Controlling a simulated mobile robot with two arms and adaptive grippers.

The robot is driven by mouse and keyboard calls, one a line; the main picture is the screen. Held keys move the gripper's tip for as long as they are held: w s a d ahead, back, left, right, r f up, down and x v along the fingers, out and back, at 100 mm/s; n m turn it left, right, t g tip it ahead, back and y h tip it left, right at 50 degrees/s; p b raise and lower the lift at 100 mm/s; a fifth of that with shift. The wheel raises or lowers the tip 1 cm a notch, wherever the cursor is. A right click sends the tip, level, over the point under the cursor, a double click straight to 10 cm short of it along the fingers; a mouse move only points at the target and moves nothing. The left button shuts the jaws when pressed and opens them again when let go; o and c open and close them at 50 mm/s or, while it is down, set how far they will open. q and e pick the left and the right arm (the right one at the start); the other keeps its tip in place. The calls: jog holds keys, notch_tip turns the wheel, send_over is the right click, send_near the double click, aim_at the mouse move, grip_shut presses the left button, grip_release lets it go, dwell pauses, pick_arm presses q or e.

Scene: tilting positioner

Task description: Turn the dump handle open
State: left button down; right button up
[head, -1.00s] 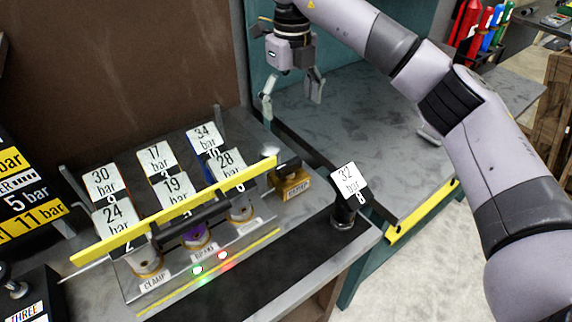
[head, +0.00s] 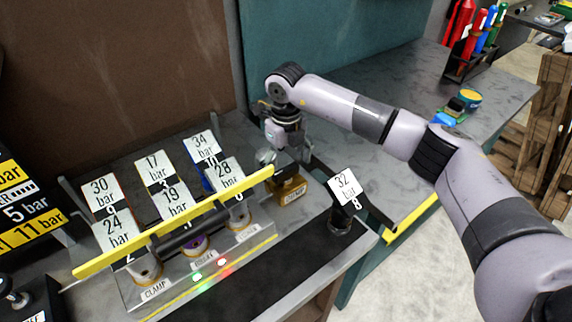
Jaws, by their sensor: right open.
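The dump valve is a yellow block (head: 291,191) with a white label, at the right end of the grey panel in the head view. Its dark handle on top is mostly hidden behind my right gripper. My right gripper (head: 284,158) points down just above the block, with its fingers apart. One finger is on the left and one on the right of the handle's place. I cannot tell whether they touch the handle. My left gripper is not in view.
A yellow bar (head: 172,222) runs across the panel in front of several white pressure cards. A black post with a "32 bar" card (head: 345,188) stands to the right of the block. A grey bench (head: 400,95) lies behind my right arm.

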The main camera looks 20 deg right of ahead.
jog(key=shift+f, duration=1.15)
jog(key=shift+c, duration=0.5)
jog(key=c, duration=1.1)
jog(key=shift+o, duration=0.2)
